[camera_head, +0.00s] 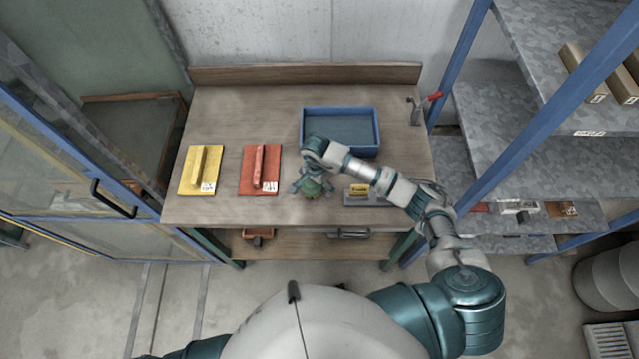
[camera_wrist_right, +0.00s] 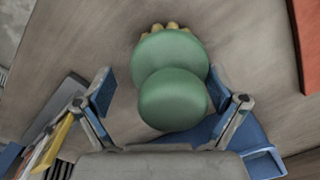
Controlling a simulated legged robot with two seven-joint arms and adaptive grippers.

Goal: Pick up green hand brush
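The green hand brush (camera_wrist_right: 172,90) fills the middle of the right wrist view, with a rounded green handle and pale bristles at its far edge. In the head view the brush (camera_head: 313,190) is mostly hidden under my right gripper (camera_head: 312,184), at the front middle of the wooden table (camera_head: 230,115). In the right wrist view the gripper's fingers (camera_wrist_right: 163,105) are spread on either side of the handle, with gaps visible. I cannot tell the exact height of the fingers over the brush. My left gripper is not in view.
A yellow float (camera_head: 202,170) and a red float (camera_head: 261,169) lie left of the brush. A blue tray (camera_head: 341,111) stands behind it. A yellow-labelled tool (camera_head: 358,192) lies to its right. A red-handled tool (camera_head: 424,106) sits by the right edge.

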